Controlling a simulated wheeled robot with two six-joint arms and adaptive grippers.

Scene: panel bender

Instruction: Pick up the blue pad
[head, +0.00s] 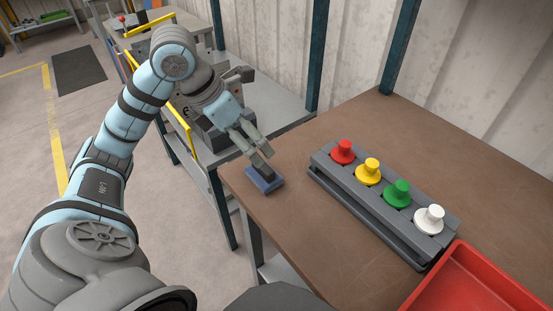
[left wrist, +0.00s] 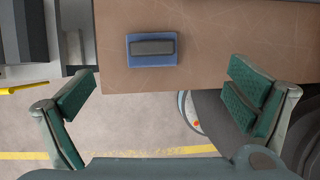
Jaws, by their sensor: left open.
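The blue pad (head: 266,187) lies flat near the left corner of the brown tabletop. In the left wrist view the blue pad (left wrist: 152,62) shows a dark grey block or handle on top, near the table edge. My left gripper (head: 259,154) is over the pad in the head view, its fingers pointing down towards it and hiding part of it. In the left wrist view my left gripper (left wrist: 160,103) has its fingers wide apart with nothing between them; the pad shows beyond the fingertips. My right gripper is not in view.
A grey rack (head: 340,183) with red, yellow, green and white knobs stands on the brown table (head: 310,232). A red tray (head: 445,290) is at the lower right. A grey bench, yellow rails and a blue-green post stand behind. Bare tabletop lies between pad and rack.

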